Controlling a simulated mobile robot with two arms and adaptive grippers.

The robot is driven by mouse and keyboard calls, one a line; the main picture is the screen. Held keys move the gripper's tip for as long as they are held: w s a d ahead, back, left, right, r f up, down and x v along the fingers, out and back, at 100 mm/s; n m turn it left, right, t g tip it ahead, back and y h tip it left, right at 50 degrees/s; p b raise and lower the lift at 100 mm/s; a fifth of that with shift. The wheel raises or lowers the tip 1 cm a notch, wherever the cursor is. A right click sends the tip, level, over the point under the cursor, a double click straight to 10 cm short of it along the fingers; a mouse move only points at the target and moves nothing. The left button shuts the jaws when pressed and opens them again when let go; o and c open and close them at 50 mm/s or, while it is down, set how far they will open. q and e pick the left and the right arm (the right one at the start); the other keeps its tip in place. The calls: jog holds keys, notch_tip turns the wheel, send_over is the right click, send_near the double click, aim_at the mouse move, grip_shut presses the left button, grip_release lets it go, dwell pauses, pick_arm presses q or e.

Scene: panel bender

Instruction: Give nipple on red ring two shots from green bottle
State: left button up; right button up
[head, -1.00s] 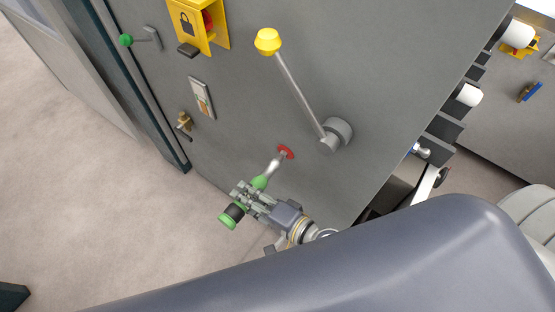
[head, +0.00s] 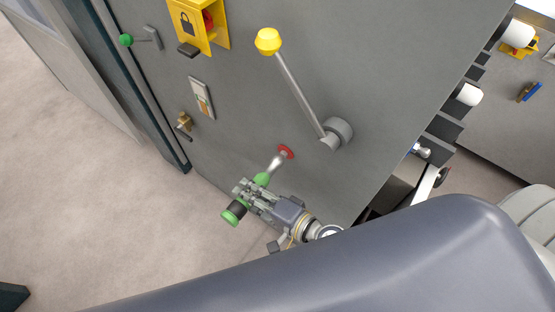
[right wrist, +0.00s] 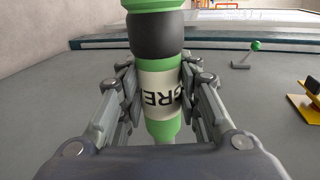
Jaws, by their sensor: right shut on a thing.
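My right gripper (head: 248,194) is shut on the green bottle (head: 233,213). The bottle lies tilted in its fingers, with its silver nozzle (head: 276,163) pointing up and right at the grey panel. The nozzle's tip is at or very near the red ring (head: 286,152); I cannot tell whether they touch. The nipple inside the ring is too small or hidden to make out. In the right wrist view, the green bottle (right wrist: 160,122) with a pale label and black band stands between both fingers. My left gripper is not in view.
A lever with a yellow knob (head: 268,41) rises from a hub right of the ring. A yellow lock bracket (head: 200,25), a green-knobbed handle (head: 126,40), a switch plate (head: 201,97) and a brass fitting (head: 184,122) stick out of the panel.

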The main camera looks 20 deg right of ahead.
dwell(0.4)
jog(key=shift+s+a, duration=0.55)
jog(key=shift+a, duration=0.3)
jog(key=shift+w+d, duration=0.1)
dwell(0.3)
jog(key=shift+w+d, duration=0.25)
jog(key=shift+d, duration=0.1)
jog(key=shift+w+d+r, duration=0.1)
jog(key=shift+w+d, duration=0.15)
jog(key=shift+d, duration=0.15)
dwell(1.1)
jog(key=shift+s+a, duration=0.6)
jog(key=shift+a, duration=0.25)
jog(key=s+a, duration=0.4)
jog(key=a, duration=0.2)
jog(key=shift+s+a, duration=0.25)
jog(key=shift+s, duration=0.1)
dwell(0.4)
dwell(0.4)
